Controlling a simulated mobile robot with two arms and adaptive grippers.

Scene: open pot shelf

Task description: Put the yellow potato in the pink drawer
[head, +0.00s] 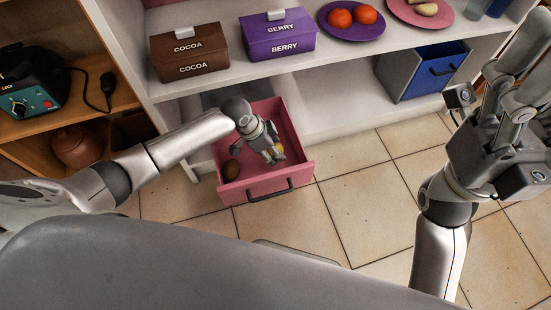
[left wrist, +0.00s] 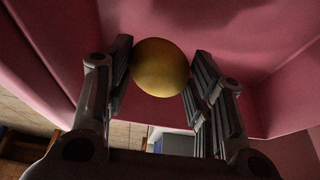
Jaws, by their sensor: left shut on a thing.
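The pink drawer (head: 232,192) is pulled out at the bottom of the shelf. My left gripper (head: 275,155) reaches down into it and is shut on the yellow potato (left wrist: 161,68). In the head view, a bit of the yellow potato (head: 280,149) shows beside the fingers. In the left wrist view, the potato sits between the two fingers, with pink drawer walls around it. I cannot tell whether it touches the drawer floor. My right gripper (head: 515,80) is raised at the right, away from the drawer; its opening is unclear.
A blue drawer (head: 441,69) stands open at the right. Cocoa (head: 189,55) and berry (head: 279,36) boxes and a purple plate (head: 327,25) of red fruit sit above. The tiled floor in front is clear.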

